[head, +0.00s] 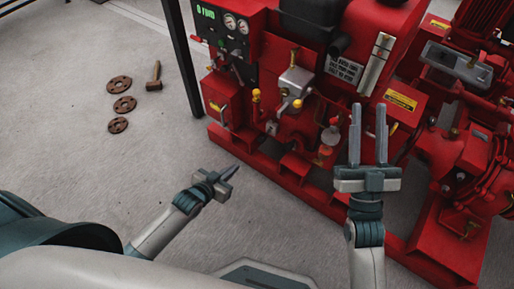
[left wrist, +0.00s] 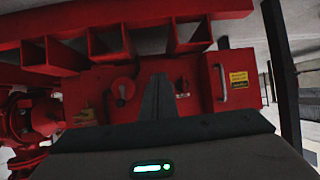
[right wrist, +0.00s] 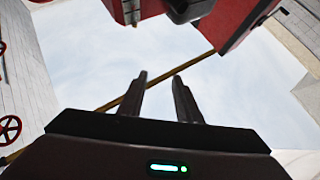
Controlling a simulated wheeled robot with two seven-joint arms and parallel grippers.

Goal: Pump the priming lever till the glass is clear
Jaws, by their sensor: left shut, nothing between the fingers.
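The red fire pumpset (head: 300,165) stands across the upper right of the head view. Levers with yellow knobs stick out from its front, one at the left (head: 256,96) and one below the grey box (head: 297,103). I cannot tell which is the priming lever. A small bowl-like part (head: 325,151) sits low on the front; whether it is the glass, or clear, is too small to tell. My left gripper (head: 234,169) is shut and empty, in front of the pumpset and apart from it. My right gripper (head: 368,106) is open and empty, fingers pointing up, in front of the bowl-like part's right side.
A dark post (head: 184,60) stands left of the control panel (head: 222,25). The floor before the pumpset is clear.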

